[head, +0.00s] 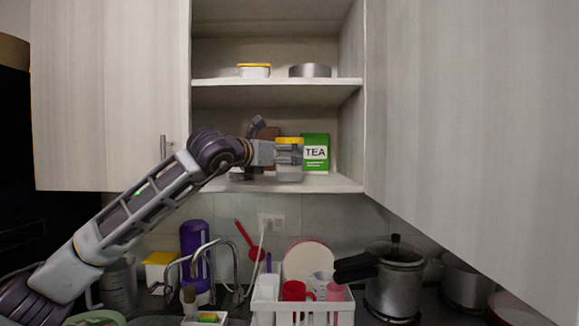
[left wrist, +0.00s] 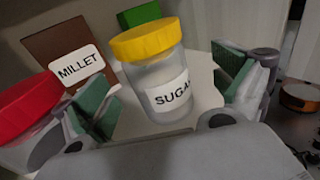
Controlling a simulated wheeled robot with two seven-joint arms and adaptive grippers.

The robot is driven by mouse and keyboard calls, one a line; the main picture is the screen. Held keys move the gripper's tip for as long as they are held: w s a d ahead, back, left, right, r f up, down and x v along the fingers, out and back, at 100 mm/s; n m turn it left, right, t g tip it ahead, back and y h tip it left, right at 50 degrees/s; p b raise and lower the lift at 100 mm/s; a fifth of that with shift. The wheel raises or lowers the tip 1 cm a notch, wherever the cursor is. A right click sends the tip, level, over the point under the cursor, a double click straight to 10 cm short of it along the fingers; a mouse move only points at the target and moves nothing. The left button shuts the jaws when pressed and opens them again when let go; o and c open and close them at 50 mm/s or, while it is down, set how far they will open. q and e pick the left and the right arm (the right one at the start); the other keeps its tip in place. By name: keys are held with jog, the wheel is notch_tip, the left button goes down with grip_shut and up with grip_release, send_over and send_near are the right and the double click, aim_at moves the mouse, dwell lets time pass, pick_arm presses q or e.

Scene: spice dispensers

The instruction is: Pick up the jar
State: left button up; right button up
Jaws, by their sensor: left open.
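A clear jar with a yellow lid and a SUGAR label (left wrist: 160,85) stands on the cupboard's lower shelf, between the fingers of my left gripper (left wrist: 168,88). The fingers have green pads and are spread apart, with visible gaps beside the jar in the left wrist view. In the head view the left gripper (head: 290,155) hides most of the jar, and its yellow lid (head: 289,140) shows above the fingers. A second jar with a red lid (left wrist: 28,105) is at the left of the wrist view, close to the left finger. My right gripper is not seen.
A green TEA box (head: 316,152) stands right of the gripper. A brown box labelled MILLET (left wrist: 68,52) is behind the jars. The upper shelf (head: 220,84) holds a yellow-lidded container (head: 254,71) and a round tin (head: 310,71). A dish rack (head: 300,310) and a pot (head: 396,285) are below.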

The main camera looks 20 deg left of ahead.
pick_arm(q)
jog(key=shift+w, duration=0.55)
jog(key=p+x, duration=0.1)
jog(key=x, duration=0.3)
jog(key=shift+a+p, duration=0.15)
jog(key=shift+p, duration=0.25)
jog(key=shift+w, duration=0.1)
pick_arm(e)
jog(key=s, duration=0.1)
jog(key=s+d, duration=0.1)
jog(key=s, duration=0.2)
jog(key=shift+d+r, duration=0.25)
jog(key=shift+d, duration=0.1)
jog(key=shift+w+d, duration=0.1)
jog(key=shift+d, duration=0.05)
pick_arm(q)
jog(key=c, duration=1.6)
jog(key=shift+r, duration=0.1)
jog(key=shift+c, duration=0.2)
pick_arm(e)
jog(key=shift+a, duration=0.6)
